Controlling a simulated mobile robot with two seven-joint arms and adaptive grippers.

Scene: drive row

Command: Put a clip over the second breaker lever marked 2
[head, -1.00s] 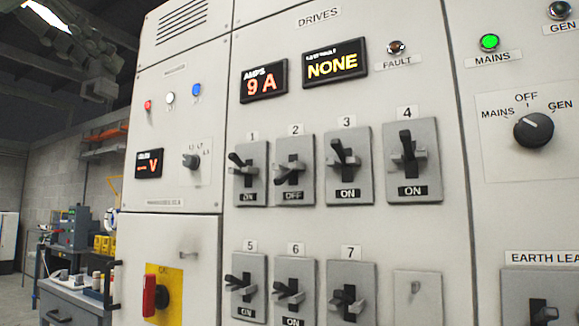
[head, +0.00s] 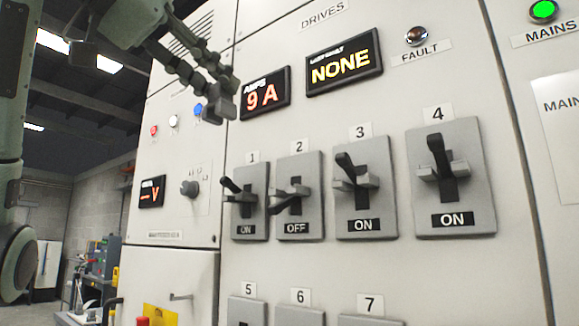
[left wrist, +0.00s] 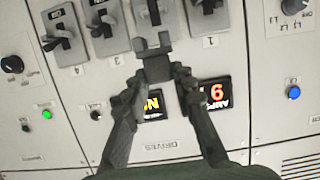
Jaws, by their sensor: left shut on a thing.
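The second breaker (head: 299,196), marked 2, is in the upper row of the DRIVES panel. Its dark lever (head: 286,205) points down and left, and its label reads OFF. My left gripper (head: 222,98) is shut on a small dark grey clip (head: 216,110) in front of the panel, above and left of breaker 2, apart from it. In the left wrist view, upside down, the clip (left wrist: 156,62) sits between the fingertips. Breaker 2 (left wrist: 148,14) shows beyond it there, with its number not visible. My right gripper is not in view.
Breakers 1 (head: 246,200), 3 (head: 364,187) and 4 (head: 451,178) flank it, all reading ON. Displays reading 9 A (head: 264,94) and NONE (head: 343,64) are above. A lower row is cut off by the bottom edge. The space before breaker 2 looks clear.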

